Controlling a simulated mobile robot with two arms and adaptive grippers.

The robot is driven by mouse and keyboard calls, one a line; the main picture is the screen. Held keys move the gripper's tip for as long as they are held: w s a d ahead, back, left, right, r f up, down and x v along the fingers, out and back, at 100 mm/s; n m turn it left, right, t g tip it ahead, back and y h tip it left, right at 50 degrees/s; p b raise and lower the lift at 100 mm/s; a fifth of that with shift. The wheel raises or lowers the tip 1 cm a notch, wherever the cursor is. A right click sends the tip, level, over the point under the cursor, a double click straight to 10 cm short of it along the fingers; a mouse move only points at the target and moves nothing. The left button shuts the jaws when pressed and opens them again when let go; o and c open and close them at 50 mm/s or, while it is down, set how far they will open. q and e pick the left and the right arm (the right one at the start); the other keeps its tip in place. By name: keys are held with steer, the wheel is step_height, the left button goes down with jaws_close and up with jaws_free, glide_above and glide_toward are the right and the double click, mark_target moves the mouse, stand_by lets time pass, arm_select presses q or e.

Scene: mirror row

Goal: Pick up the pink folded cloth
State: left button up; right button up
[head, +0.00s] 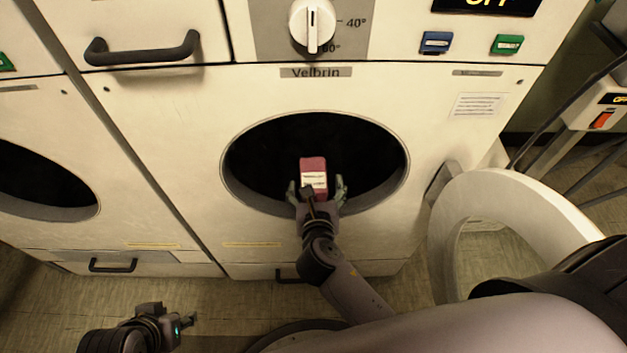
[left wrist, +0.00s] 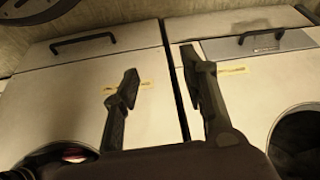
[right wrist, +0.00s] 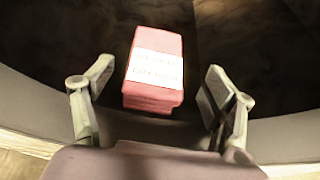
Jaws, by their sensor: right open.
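The pink folded cloth (head: 313,166) is a small block with a white printed label, inside the round dark opening of the middle washing machine. It also shows in the right wrist view (right wrist: 155,72), lying between and a little beyond the fingers. My right gripper (head: 317,188) is open at the opening's lower rim, one finger on each side of the cloth's near end. In the right wrist view, gaps show between the cloth and both fingers (right wrist: 160,98). My left gripper (head: 180,322) is low at the left, away from the cloth. Its fingers are apart and empty in the left wrist view (left wrist: 162,85).
The washer's rim (head: 228,190) surrounds the opening. Its round door (head: 465,215) stands open at the right. Another washer (head: 40,180) with a dark opening stands at the left. A drawer handle (head: 140,50) sticks out at the upper left. Floor (head: 235,305) shows below.

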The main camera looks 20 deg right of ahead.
mark_target(314, 178)
steer(key=b+x, duration=0.1)
steer(key=x, duration=0.1)
steer(key=shift+w+f, duration=0.15)
steer(key=shift+w, duration=0.2)
steer(key=b+x, duration=0.1)
steer(key=x, duration=0.1)
steer(key=shift+w, duration=0.3)
arm_select(q)
steer(key=w+d+r+t, duration=0.1)
steer(key=w+r+t, duration=0.1)
steer(key=w, duration=0.3)
steer(key=w+d+r+t+h, duration=0.1)
steer(key=w+d+r+t, duration=0.1)
steer(key=w+r+t, duration=0.1)
steer(key=w+t, duration=0.1)
steer(key=w, duration=0.1)
steer(key=shift+w+d+r+h, duration=0.2)
steer(key=shift+w+d+h, duration=0.1)
arm_select(e)
steer(key=shift+c, duration=0.3)
steer(key=c, duration=1.2)
